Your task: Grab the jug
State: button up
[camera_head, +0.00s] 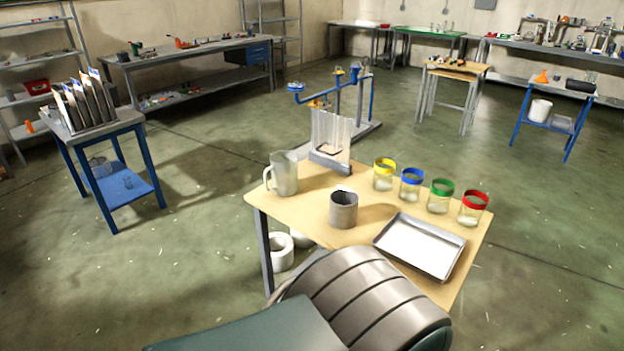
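The jug (285,174) is a translucent grey vessel with a handle on its left side. It stands upright near the back left corner of the light wooden table (300,216). Nothing is touching the jug's visible sides. A large grey, ribbed rounded part and a dark green part, which look like my own arm, fill the bottom middle of the view in front of the table. My gripper's fingers do not show.
A grey cup (343,210) stands right of and nearer than the jug. Behind is a clear-panelled stand (330,140). Several jars with coloured bands, including a yellow one (384,174), line the right side. A metal tray (420,246) lies at front right.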

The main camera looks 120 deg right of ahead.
aim_at(283, 166)
jog(key=z, duration=4.15)
jog(key=i+j+z, duration=0.2)
jog(key=i+j, duration=0.2)
jog(key=i+j+z, duration=0.15)
jog(key=i+j, duration=0.35)
jog(key=i+j+z, duration=0.2)
jog(key=i+j, duration=0.3)
jog(key=i+j+z, duration=0.15)
jog(key=i+j, duration=0.2)
jog(key=j, duration=0.3)
